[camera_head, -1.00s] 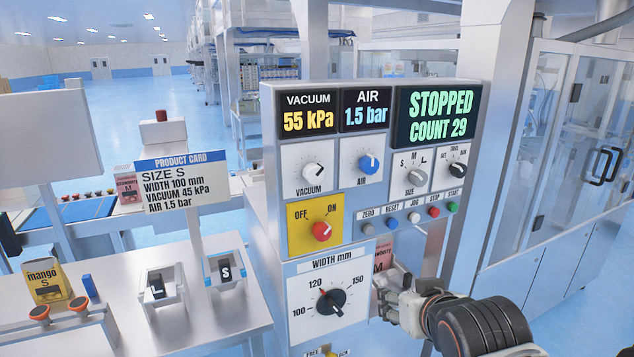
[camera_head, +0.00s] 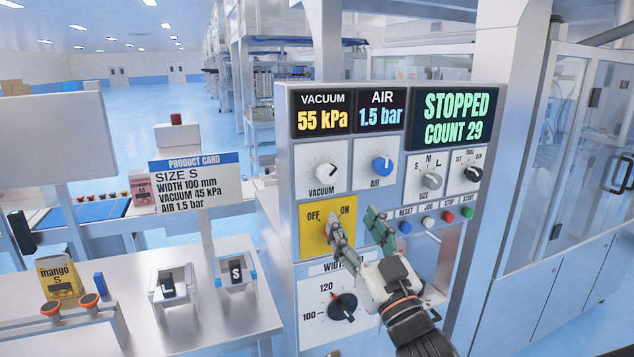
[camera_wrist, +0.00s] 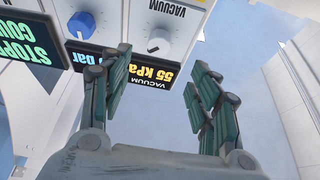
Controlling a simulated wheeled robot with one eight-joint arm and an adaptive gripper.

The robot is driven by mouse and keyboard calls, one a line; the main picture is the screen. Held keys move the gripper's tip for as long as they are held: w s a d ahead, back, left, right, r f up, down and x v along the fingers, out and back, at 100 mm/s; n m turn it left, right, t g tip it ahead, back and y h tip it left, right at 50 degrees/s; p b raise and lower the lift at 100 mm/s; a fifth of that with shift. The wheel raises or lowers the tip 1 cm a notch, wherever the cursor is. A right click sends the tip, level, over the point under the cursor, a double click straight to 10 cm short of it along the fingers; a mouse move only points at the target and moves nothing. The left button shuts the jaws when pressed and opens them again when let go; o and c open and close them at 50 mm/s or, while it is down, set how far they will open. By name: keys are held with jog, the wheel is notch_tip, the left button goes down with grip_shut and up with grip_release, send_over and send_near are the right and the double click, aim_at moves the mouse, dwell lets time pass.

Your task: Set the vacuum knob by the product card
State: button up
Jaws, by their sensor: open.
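The white vacuum knob (camera_head: 326,173) is on the panel's upper left, under the vacuum display (camera_head: 322,117) reading 55 kPa. It also shows in the wrist view (camera_wrist: 158,42), beyond my fingers. The product card (camera_head: 197,182) stands left of the panel and reads size S, width 100 mm, vacuum 45 kPa, air 1.5 bar. My gripper (camera_head: 358,222) is open and empty, its fingers pointing up in front of the panel, below the vacuum and air knobs. In the wrist view my gripper (camera_wrist: 163,95) spreads around the vacuum display's place, apart from the knob.
The width dial (camera_head: 342,306) is lower. A table (camera_head: 215,325) with holders stands at left.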

aim_at(329, 179)
jog(key=b+x, duration=0.2)
jog(key=x, duration=1)
jog(key=shift+w+a+r, duration=0.1)
jog(key=shift+w+r, duration=0.05)
jog(key=shift+w, duration=0.2)
jog(key=c, duration=1.1)
